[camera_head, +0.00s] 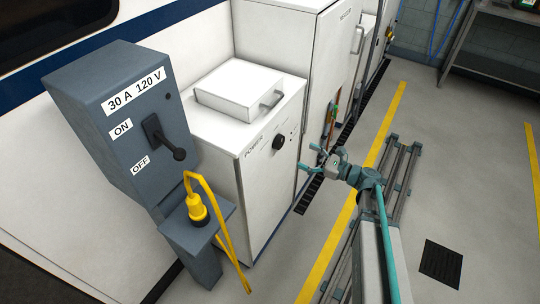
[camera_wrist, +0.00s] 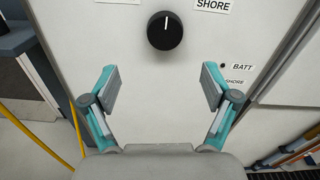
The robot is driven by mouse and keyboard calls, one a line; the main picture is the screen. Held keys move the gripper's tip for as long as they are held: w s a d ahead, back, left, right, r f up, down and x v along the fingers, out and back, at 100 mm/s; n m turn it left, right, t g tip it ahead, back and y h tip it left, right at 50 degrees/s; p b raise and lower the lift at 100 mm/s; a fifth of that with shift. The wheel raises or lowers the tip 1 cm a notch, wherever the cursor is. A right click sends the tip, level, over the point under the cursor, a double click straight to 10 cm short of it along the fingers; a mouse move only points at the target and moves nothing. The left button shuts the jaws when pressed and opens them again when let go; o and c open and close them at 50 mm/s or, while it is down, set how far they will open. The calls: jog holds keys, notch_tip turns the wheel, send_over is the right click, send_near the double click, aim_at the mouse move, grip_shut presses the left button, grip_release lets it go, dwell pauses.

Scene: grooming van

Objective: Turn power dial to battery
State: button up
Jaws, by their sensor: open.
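The power dial is a round black knob on the front of a white cabinet, below the word POWER. It shows in the head view (camera_head: 277,142) and at the top of the wrist view (camera_wrist: 165,31). Its white pointer mark points straight up in the wrist view. A SHORE label (camera_wrist: 211,4) is at its upper right; another label at its upper left is cut off. Small BATT (camera_wrist: 242,66) and SHORE markings with dark dots sit lower right. My gripper (camera_head: 312,158) is open and empty in front of the panel, also in the wrist view (camera_wrist: 159,82), apart from the dial.
A grey power pedestal (camera_head: 130,110) with a lever and a yellow plug (camera_head: 198,209) stands left of the cabinet; its yellow cable hangs down. A white box with a handle (camera_head: 240,92) is on the cabinet's top. A taller white cabinet (camera_head: 305,60) adjoins.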

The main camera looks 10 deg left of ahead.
aim_at(282, 143)
jog(key=shift+m, duration=0.7)
jog(key=p+x, duration=0.1)
jog(key=x, duration=0.2)
jog(key=p+x, duration=0.1)
jog(key=x, duration=0.3)
jog(key=p+x, duration=0.1)
jog(key=x, duration=0.2)
jog(key=shift+w+a+r, duration=0.15)
jog(key=shift+w, duration=0.35)
jog(key=c, duration=1.2)
jog(key=shift+o, duration=0.2)
